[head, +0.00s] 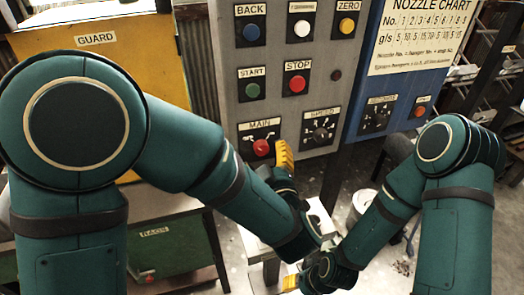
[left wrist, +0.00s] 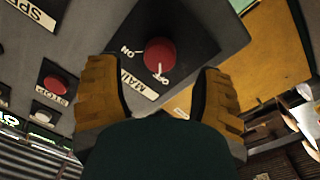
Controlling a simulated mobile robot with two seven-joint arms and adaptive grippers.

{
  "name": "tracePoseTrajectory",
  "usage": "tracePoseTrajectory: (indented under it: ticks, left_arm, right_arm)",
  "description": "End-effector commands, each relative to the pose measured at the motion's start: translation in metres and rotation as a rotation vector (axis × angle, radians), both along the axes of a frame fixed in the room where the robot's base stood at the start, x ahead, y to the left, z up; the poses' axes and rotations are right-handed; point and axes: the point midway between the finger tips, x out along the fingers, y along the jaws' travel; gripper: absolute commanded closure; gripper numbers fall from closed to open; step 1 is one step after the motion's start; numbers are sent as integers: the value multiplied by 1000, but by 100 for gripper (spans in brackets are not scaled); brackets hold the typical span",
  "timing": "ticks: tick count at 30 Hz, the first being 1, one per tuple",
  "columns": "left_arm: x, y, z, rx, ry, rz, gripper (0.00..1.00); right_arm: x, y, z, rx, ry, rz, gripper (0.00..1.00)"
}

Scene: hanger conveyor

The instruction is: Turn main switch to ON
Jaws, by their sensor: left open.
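The main switch is a red round knob (head: 261,147) on a black plate under a MAIN label, low on the grey control panel (head: 326,75). In the left wrist view the knob (left wrist: 160,55) sits centrally between my two yellow fingers, with white position markings beside it; one reads ON. My right gripper (head: 290,283) is low near the bottom edge, mostly hidden.
Above the switch are the START button (head: 252,90) and the red STOP button (head: 296,84). The SPEED dial (head: 320,132) is close to the right of my left gripper. A yellow guard cabinet (head: 160,50) stands left, a blue panel (head: 395,95) right.

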Motion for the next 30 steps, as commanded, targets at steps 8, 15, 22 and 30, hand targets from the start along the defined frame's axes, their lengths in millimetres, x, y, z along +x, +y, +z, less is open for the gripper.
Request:
tracePoseTrajectory:
  ticks: [8, 15, 22, 30]
  left_arm:
    - [27, 7, 0, 1, 1, 1, 33]
    - [29, 7, 0, 1, 1, -1, 33]
    - [29, 7, 0, 1, 0, -1, 77]
    - [29, 8, 0, 2, 0, 0, 100]
  right_arm:
    - [0, 0, -2, 0, -1, 0, 53]
    - [0, 0, -2, 0, -1, 0, 53]
    - [0, 0, -2, 0, -1, 0, 53]
    - [0, 0, -2, 0, -1, 0, 53]
